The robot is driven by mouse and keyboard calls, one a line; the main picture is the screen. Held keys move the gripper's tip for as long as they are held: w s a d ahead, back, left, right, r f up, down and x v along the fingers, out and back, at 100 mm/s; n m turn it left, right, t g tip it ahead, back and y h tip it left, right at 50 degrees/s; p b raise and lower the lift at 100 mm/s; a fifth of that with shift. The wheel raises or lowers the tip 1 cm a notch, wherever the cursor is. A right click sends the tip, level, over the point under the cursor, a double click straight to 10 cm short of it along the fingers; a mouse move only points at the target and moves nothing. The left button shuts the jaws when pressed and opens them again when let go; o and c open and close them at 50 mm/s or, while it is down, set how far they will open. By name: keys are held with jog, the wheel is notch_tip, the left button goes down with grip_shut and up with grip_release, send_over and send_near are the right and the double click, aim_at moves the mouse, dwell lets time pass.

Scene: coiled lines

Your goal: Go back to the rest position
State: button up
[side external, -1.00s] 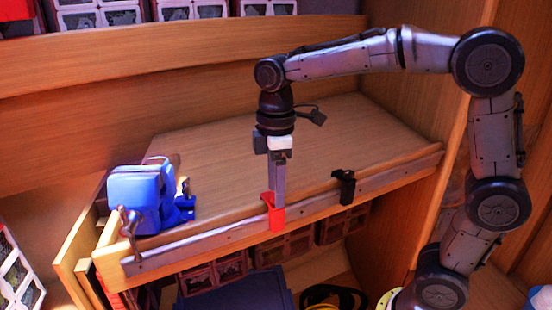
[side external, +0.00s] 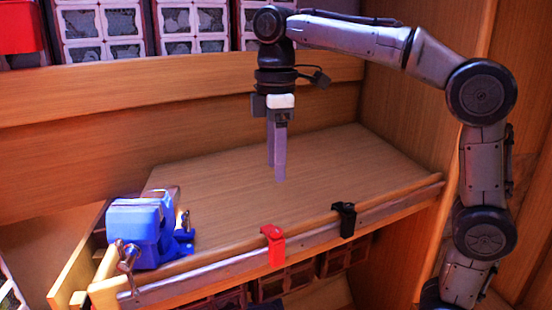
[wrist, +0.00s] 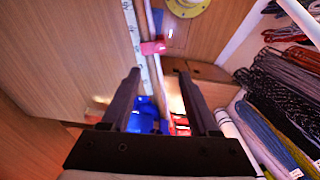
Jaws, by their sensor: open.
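My gripper (side external: 276,172) is in the air above the wooden bench top (side external: 350,165), pointing down. Its two fingers are apart with nothing between them. In the wrist view my gripper (wrist: 161,74) also shows its two fingers apart and empty. The red clip (side external: 274,246) sits on the bench's front rail, below and apart from the fingertips. It also shows beyond the fingers in the wrist view (wrist: 152,47).
A black clip (side external: 345,219) sits on the same rail to the right. A blue vise (side external: 140,232) stands at the bench's left end. Drawers (side external: 190,22) line the back shelf. Coiled lines (wrist: 285,95) lie at right in the wrist view. The bench middle is clear.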

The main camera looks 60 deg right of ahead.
jog(key=s+d+m+t, duration=0.2)
jog(key=s+d, duration=0.1)
jog(key=s, duration=0.8)
jog(key=s+f+m+t, duration=0.3)
jog(key=s+f+m, duration=0.2)
jog(key=f, duration=0.9)
jog(key=m, duration=0.2)
jog(key=shift+s+d+f+m+t, duration=0.15)
jog(key=shift+s+d+m+t, duration=0.05)
jog(key=shift+d+m+t, duration=0.1)
